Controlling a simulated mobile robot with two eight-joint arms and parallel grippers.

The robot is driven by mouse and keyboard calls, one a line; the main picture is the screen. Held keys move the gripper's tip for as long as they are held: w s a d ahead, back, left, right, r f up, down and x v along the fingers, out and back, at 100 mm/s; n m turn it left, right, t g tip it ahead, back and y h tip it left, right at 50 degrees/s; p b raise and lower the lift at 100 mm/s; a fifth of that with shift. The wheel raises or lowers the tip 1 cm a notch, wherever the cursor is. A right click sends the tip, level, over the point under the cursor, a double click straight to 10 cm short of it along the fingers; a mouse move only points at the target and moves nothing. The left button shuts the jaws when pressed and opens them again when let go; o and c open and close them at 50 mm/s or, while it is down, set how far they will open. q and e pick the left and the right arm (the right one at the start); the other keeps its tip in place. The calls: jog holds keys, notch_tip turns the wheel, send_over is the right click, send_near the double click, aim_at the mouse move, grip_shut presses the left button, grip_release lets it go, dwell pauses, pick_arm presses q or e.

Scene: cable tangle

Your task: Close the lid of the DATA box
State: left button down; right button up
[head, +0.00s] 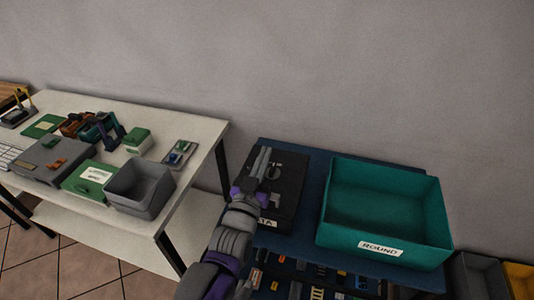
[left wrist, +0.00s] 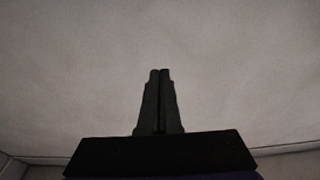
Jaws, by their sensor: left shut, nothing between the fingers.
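The DATA box (head: 287,205) is black and stands on the blue table, left of the teal box. Its front label shows only the letters "TA"; my arm hides the rest. A dark lid surface (head: 291,163) with white markings shows on it and looks flat over the box, though my arm covers part of it. My left gripper (head: 263,158) is shut and empty, in front of or above the lid in the head view; I cannot tell whether it touches. In the left wrist view its closed fingers (left wrist: 161,75) point at a bare wall. My right gripper is out of view.
An open teal box (head: 388,190) labelled "ROUND" stands right of the DATA box on the blue table (head: 318,165). A white table (head: 208,140) at left holds a grey bin (head: 140,188) and several small items. Small parts lie on a lower shelf.

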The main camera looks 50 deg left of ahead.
pick_arm(q)
jog(key=shift+t+y, duration=0.5)
jog(key=shift+t, duration=0.3)
jog(key=f+b, duration=0.1)
jog(key=s+f+b, duration=0.1)
jog(key=f, duration=0.1)
jog(key=s+d+f+b, duration=0.1)
jog(key=b, duration=0.1)
jog(key=shift+s+d+f, duration=0.1)
jog(key=shift+s+f, duration=0.05)
jog(key=shift+f, duration=0.2)
jog(key=f+t+b, duration=0.1)
jog(key=b, duration=0.1)
jog(key=s+f+y+b, duration=0.1)
jog(key=f+b, duration=0.1)
jog(key=s+d+f+t+b, duration=0.1)
jog(key=f+b, duration=0.1)
jog(key=shift+f+t, duration=0.2)
jog(key=shift+t, duration=0.1)
jog(key=shift+s+d+f+b, duration=0.15)
jog(key=shift+f+b, duration=0.35)
jog(key=shift+b, duration=0.1)
jog(key=shift+s+d+f+b, duration=0.15)
jog(key=shift+f+b, duration=0.3)
jog(key=shift+b, duration=0.15)
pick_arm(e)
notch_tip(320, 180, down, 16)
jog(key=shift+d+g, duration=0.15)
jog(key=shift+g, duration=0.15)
